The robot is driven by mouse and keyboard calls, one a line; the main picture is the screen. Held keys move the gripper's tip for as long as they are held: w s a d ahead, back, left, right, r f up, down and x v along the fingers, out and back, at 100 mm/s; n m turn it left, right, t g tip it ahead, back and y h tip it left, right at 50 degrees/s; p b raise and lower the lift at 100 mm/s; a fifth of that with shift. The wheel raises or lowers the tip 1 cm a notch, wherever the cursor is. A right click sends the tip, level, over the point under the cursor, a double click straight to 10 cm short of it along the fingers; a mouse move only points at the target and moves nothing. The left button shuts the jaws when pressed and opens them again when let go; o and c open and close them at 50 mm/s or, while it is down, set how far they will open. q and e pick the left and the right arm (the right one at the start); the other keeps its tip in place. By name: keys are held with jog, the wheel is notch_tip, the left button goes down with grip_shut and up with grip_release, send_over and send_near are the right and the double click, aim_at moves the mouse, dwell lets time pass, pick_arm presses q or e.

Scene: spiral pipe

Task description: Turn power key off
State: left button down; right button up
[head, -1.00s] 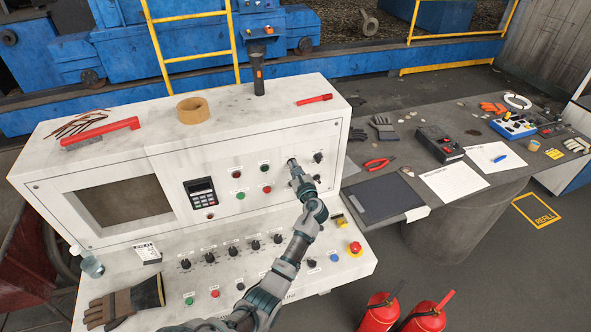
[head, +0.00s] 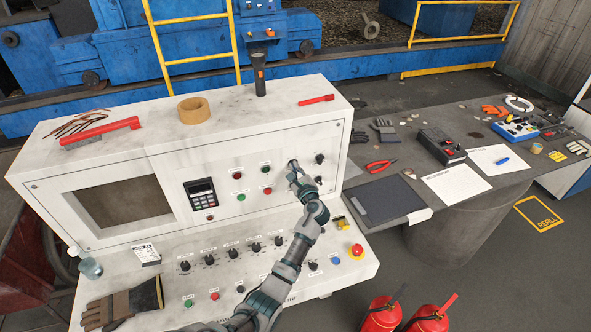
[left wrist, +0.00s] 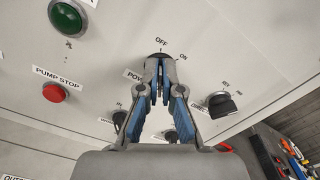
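The white control console (head: 120,160) fills the middle of the head view. In the left wrist view the power key (left wrist: 161,56) sits under "OFF" and "ON" labels, with a partly covered "POWER" label to its left. Only a dark edge of it shows; the fingers hide the rest. My left gripper (left wrist: 160,70) has its blue-padded fingertips nearly together around the key, against the panel. In the head view my left gripper (head: 293,168) reaches the upper right of the console's front; the key is hidden there. Which way the key points cannot be seen. My right gripper is not in view.
A black selector knob (left wrist: 221,104) is right of the fingers; the green button (left wrist: 68,16) and red pump stop button (left wrist: 54,92) are left. Several knobs line the lower panel beneath my arm. A red emergency button (head: 357,250) is at its right. A table (head: 420,215) stands right.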

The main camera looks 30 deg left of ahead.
pick_arm(q)
jog(key=c, duration=1.4)
grip_release()
jog(key=shift+f, duration=0.45)
jog(key=shift+o, duration=0.2)
jog(key=shift+w, duration=0.25)
jog(key=shift+r, duration=0.15)
jog(key=shift+s+d, duration=0.1)
jog(key=shift+s, duration=0.05)
jog(key=v, duration=1.1)
jog(key=shift+s+d, duration=0.15)
jog(key=shift+d, duration=0.15)
